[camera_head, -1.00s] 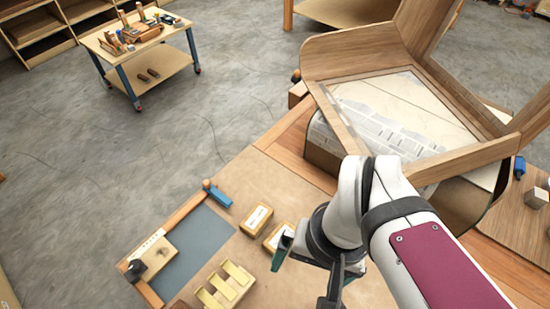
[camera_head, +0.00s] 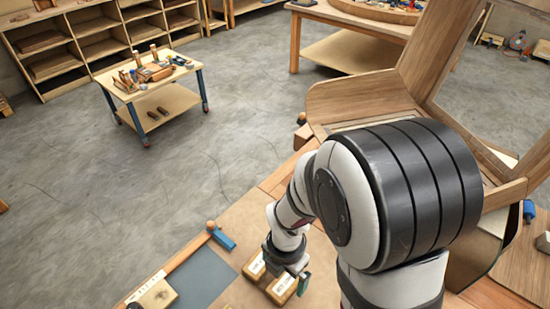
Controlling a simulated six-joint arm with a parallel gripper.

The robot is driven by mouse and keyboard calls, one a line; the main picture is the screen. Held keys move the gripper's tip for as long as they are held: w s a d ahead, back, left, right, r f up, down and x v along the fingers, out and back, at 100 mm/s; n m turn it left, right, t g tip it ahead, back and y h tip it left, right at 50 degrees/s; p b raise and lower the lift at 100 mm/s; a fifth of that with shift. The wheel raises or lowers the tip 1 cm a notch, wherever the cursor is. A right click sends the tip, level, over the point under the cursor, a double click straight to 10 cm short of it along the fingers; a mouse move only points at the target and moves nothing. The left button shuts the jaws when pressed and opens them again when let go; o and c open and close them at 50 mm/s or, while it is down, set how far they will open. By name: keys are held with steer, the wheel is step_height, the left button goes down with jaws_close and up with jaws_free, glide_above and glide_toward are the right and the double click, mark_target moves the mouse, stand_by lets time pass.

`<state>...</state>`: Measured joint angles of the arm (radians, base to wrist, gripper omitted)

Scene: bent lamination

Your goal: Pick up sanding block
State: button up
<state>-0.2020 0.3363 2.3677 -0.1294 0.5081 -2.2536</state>
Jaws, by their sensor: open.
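The left block (camera_head: 254,268) shows partly, and the right block (camera_head: 281,289) is partly under my gripper. I cannot read the labels or tell for sure which is the sanding block. My gripper (camera_head: 287,271) is open and points down over the blocks. One teal fingertip shows to the right of the right block; the other finger is hard to make out. I cannot tell whether it touches a block.
A blue tool with a wooden knob (camera_head: 220,236) lies at the bench's far edge. A grey sheet (camera_head: 203,276) and a pale block with a dark knob (camera_head: 155,293) are to the left. A large curved wooden piece (camera_head: 365,98) stands behind my arm. A tool cart (camera_head: 160,95) stands apart.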

mark_target(285, 283)
steer(key=f, duration=0.6)
steer(key=shift+w+d+f, duration=0.2)
steer(key=shift+w+f, duration=0.05)
steer(key=shift+w, duration=0.05)
steer(key=c, duration=1.5)
steer(key=shift+o, duration=0.2)
step_height(285, 283, up, 5)
steer(key=shift+f, duration=0.2)
steer(key=s+d+r, duration=0.4)
steer(key=d+r, duration=0.2)
steer(key=d, duration=0.5)
steer(key=shift+r, duration=0.25)
